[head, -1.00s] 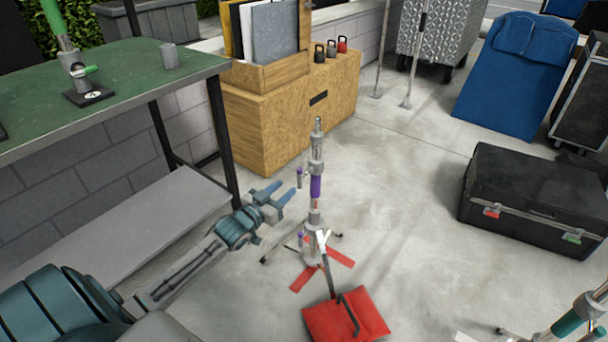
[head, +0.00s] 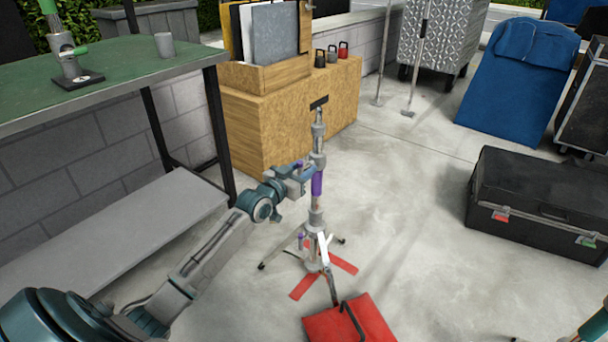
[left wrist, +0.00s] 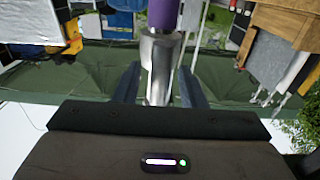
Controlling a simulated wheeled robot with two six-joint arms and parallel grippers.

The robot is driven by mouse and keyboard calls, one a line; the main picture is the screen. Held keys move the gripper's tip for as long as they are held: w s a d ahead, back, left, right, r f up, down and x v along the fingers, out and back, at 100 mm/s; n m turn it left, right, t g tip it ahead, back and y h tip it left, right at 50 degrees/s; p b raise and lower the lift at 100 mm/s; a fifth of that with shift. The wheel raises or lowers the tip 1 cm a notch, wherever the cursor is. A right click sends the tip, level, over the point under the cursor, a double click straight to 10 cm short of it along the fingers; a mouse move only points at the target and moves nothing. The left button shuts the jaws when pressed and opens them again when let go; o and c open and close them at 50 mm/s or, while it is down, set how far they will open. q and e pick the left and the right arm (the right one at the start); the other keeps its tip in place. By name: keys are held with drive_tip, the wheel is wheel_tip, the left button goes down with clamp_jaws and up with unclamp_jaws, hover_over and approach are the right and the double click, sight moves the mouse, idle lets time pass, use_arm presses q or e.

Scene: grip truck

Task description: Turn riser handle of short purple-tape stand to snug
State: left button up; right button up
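The short purple-tape stand (head: 316,215) is a silver upright with a purple band (head: 317,184) and low splayed legs. My left gripper (head: 305,172) is at the upright, level with the upper riser handle and just above the purple band's middle. It largely covers that handle in the head view. In the left wrist view, silver metal (left wrist: 160,68) and the purple band (left wrist: 163,12) show between my two fingers. The fingers look apart, with narrow gaps beside the metal; contact is unclear. A lower purple-marked handle (head: 301,241) shows near the legs.
A red sandbag (head: 350,322) lies at the stand's foot. A green-topped table (head: 120,85) stands left, and a wooden cabinet (head: 265,125) is behind. A black case (head: 540,205) is at right. Floor between stand and case is clear.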

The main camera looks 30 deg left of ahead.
use_arm(q)
drive_tip(key=shift+w, duration=0.45)
clamp_jaws()
